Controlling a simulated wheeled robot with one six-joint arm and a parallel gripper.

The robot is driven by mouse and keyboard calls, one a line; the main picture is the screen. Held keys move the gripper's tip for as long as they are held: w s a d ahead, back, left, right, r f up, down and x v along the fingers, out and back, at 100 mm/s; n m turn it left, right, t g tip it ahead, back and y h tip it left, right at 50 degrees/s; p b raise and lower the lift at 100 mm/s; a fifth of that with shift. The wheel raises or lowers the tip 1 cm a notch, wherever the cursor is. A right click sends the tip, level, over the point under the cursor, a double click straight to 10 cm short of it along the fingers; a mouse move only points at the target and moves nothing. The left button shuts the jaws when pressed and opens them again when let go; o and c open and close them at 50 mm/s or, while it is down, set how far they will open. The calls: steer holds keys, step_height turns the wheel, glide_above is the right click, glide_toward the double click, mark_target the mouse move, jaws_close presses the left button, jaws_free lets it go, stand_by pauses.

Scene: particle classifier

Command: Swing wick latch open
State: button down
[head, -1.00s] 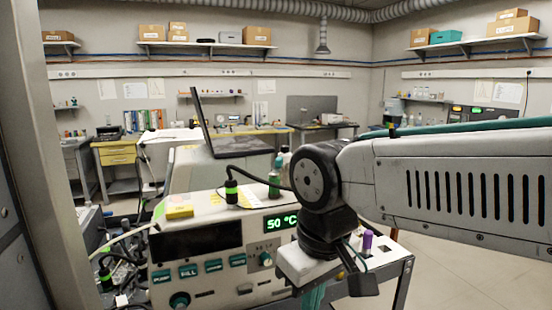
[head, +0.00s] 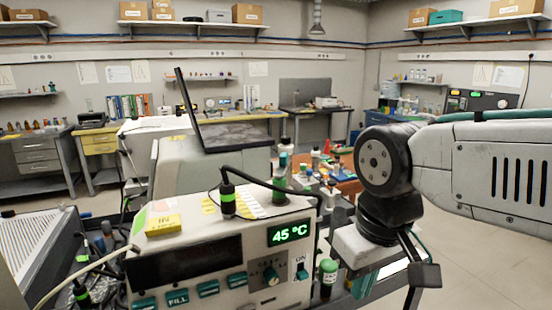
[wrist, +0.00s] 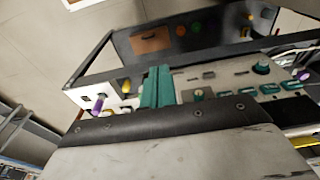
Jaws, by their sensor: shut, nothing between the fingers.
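I cannot pick out the wick latch with certainty in either view. My gripper (wrist: 158,72) shows in the wrist view as two teal fingers pressed together, with nothing between them. It points toward a pale panel with teal knobs (wrist: 261,67); I cannot tell whether it touches it. In the head view the gripper (head: 364,284) hangs under the wrist, right of the pale instrument (head: 200,222), and its tips are hidden. The instrument has teal buttons (head: 208,288) and a green display (head: 290,231) reading 45 °C.
A purple-ended part (wrist: 99,103) and a yellow one (wrist: 126,87) stand left of the fingers in the wrist view. A green-capped bottle (head: 328,278) stands beside the instrument. A black cable (head: 268,182) arches over its top. Open floor (head: 480,262) lies at the right.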

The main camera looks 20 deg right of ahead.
steer(key=w+a+r+n+y, duration=0.2)
steer(key=w+r+n, duration=0.3)
steer(key=w+r, duration=0.9)
step_height(320, 180, up, 6)
steer(key=n+y, duration=0.1)
steer(key=n, duration=0.5)
glide_above(283, 163)
steer(key=a, duration=0.3)
steer(key=shift+a+f+t, duration=0.15)
steer(key=shift+t, duration=0.25)
steer(key=shift+f, duration=0.1)
steer(key=x, duration=1)
steer(key=shift+a+f, duration=0.1)
steer(key=shift+a, duration=0.05)
steer(key=shift+s+d+r, duration=0.1)
steer(key=shift+s+d, duration=0.3)
steer(key=shift+d, duration=0.2)
steer(key=shift+s+d+r, duration=0.15)
steer(key=shift+s+d, duration=0.25)
steer(key=shift+d, duration=0.25)
steer(key=shift+s+d, duration=0.35)
steer(key=shift+d, duration=0.15)
steer(key=shift+a, duration=0.1)
